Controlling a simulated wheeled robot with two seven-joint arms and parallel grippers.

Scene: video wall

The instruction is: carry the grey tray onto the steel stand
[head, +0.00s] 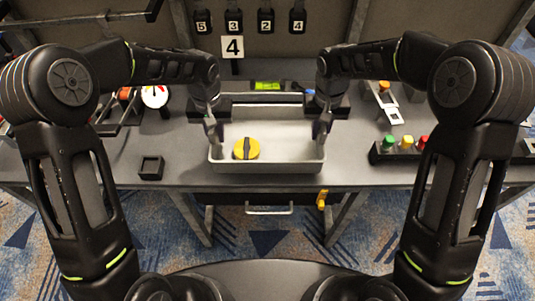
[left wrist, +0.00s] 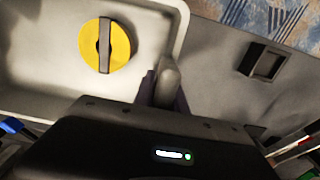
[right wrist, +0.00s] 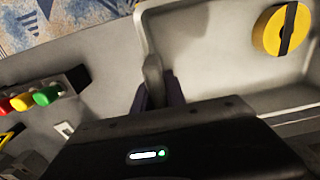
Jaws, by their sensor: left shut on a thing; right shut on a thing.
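The grey tray (head: 266,167) is a shallow open box near the front of the table, level as far as I can see. A yellow disc with a dark bar (head: 246,149) lies inside it, left of the middle. My left gripper (head: 213,130) is shut on the tray's left wall, and the left wrist view shows the wall between its fingers (left wrist: 165,88). My right gripper (head: 322,128) is shut on the right wall, also seen in the right wrist view (right wrist: 156,88). I cannot tell whether the tray touches the table. I cannot clearly pick out the steel stand.
A dark fixture with a green display (head: 267,87) stands behind the tray. A small black square holder (head: 151,167) sits left of the tray. A button box (head: 404,148) with green, yellow and red buttons sits to the right. A white dial (head: 154,96) is at the back left.

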